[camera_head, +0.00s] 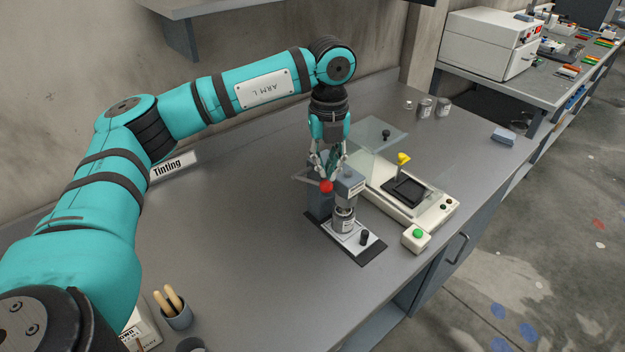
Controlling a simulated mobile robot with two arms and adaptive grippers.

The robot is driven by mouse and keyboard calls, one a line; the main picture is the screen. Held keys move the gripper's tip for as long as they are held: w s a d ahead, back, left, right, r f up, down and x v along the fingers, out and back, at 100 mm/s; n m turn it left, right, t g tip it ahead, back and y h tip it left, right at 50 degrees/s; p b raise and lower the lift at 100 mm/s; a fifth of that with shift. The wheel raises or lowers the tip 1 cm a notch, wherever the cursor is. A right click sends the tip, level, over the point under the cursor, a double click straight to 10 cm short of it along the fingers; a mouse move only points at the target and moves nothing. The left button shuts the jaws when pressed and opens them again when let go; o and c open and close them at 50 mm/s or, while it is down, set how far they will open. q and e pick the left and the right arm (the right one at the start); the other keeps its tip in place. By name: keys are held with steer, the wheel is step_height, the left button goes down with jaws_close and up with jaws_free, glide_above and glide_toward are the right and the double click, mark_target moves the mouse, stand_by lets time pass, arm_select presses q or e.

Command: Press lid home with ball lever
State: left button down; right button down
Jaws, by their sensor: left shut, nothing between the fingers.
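A small blue-grey press (320,203) stands on the grey bench with a dark and silver base plate (350,240). Its lever ends in a red ball (326,186). A small metal can (345,222) stands upright on the plate under the press head (350,184). The lid is too small to make out, and I cannot tell how it sits. My left gripper (328,176) points down, shut and empty, just above or at the red ball; I cannot tell whether it touches it. My right gripper is not in view.
A balance (432,211) with a tilted clear cover (383,136) and a yellow-topped item (403,159) is right of the press. A green-button box (416,238) sits near the bench edge. Small cans (425,108) stand behind.

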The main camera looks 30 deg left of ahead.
mark_target(326, 181)
arm_select(q)
steer(key=shift+f+b, duration=0.95)
steer(key=shift+f, duration=0.5)
steer(key=shift+f+b, duration=1.65)
steer(key=shift+f, duration=0.75)
steer(key=shift+r, duration=0.2)
steer(key=shift+r+p, duration=0.75)
steer(key=shift+r, duration=0.05)
steer(key=shift+r+p, duration=1.85)
steer(key=shift+r, duration=1.2)
steer(key=shift+r, duration=0.1)
steer(key=shift+r+p, duration=1.65)
steer(key=shift+r, duration=0.8)
